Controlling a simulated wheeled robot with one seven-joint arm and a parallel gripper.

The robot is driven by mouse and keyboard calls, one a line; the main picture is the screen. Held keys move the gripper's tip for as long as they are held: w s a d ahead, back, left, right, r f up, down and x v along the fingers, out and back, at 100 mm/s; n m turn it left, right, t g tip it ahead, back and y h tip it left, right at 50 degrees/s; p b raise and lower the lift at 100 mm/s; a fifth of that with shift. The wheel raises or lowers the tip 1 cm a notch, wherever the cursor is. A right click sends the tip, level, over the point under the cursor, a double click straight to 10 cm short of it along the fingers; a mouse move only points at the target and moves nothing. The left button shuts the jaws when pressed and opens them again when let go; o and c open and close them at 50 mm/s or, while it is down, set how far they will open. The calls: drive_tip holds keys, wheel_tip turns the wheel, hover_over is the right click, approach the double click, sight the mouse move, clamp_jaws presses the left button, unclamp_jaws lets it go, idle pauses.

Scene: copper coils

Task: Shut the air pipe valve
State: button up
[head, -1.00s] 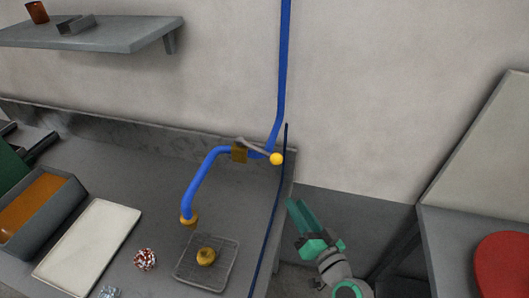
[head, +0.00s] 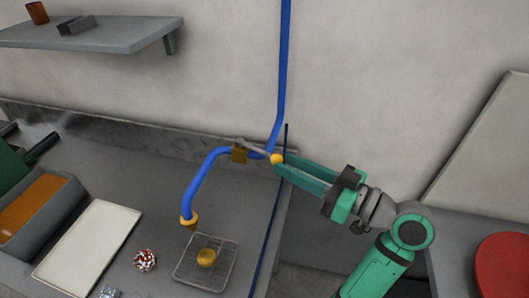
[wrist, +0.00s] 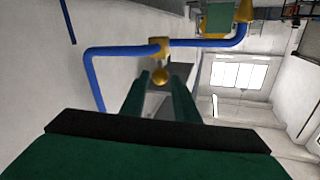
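The blue air pipe (head: 205,178) comes down the wall and bends over the bench to a brass end. Its valve (head: 239,154) is a brass block with a thin grey lever ending in a yellow ball knob (head: 277,159). My gripper (head: 280,166) reaches in from the right, its green fingertips beside the knob. In the wrist view the two fingers are apart, with the knob (wrist: 160,76) in line with the gap, at or just beyond the tips. Contact cannot be told. The lever is mostly hidden behind the knob in the wrist view.
Below the pipe end, a brass-coloured piece (head: 206,258) sits on a wire mesh (head: 180,275). A white tray (head: 87,245), a grey bin (head: 12,247) and a speckled ball (head: 145,260) are to the left. A thin dark-blue upright line (head: 270,225) runs close to my fingers.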

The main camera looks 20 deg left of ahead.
sight(264, 152)
drive_tip(key=x, duration=0.7)
drive_tip(key=shift+a+f, duration=0.1)
drive_tip(key=shift+a, duration=0.2)
drive_tip(key=shift+d, duration=0.1)
clamp_jaws()
